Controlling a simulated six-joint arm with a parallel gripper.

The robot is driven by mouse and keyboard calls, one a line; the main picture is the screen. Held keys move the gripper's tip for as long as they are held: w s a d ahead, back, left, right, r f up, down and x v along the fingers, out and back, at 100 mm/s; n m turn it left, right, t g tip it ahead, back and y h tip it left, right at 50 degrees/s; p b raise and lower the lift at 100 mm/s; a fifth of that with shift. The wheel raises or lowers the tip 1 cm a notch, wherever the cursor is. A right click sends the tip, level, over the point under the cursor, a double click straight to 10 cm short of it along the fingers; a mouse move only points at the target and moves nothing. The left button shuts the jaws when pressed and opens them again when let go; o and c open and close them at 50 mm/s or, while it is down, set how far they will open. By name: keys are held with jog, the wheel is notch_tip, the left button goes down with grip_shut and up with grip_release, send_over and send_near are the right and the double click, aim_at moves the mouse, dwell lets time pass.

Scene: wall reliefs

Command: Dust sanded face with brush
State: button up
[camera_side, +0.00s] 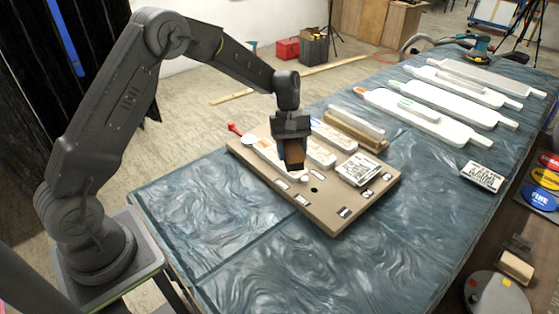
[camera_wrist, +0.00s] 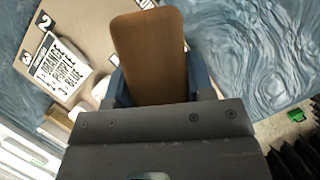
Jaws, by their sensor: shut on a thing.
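My gripper (camera_side: 293,160) is shut on a brown, wood-coloured block (camera_side: 295,154) and holds it over the tan board. In the wrist view the block (camera_wrist: 150,55) is a flat slab with rounded corners, standing out between the fingers of my gripper (camera_wrist: 158,90). No bristles show, so I cannot tell if it is the brush. The tan board (camera_side: 325,214) carries pale, block-like pieces (camera_side: 318,153), a round white piece with a red-tipped handle, and a printed card (camera_side: 357,169). I cannot tell which face is sanded. The gripper hides part of the board.
The board lies on a blue swirled table (camera_side: 240,260). A white bar (camera_side: 356,122) lies on a wooden holder behind the board. Several white paddle-shaped pieces (camera_side: 405,118) lie at back right. Another card (camera_side: 482,176) lies to the right. The front of the table is clear.

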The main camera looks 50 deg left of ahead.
aim_at(299, 141)
jog(key=w+n, duration=0.1)
jog(key=n, duration=0.1)
jog(key=w+n+t, duration=0.1)
jog(key=n, duration=0.1)
jog(key=w+a+r+n+t, duration=0.1)
jog(key=n, duration=0.1)
jog(key=shift+w+h, duration=0.25)
jog(key=shift+h, duration=0.05)
jog(key=shift+f, duration=3.85)
jog(key=shift+a+f, duration=0.15)
jog(key=shift+a, duration=0.65)
jog(key=shift+w+a, duration=0.15)
jog(key=shift+a, duration=5.85)
jog(key=shift+d, duration=6.85)
notch_tip(299, 141, up, 8)
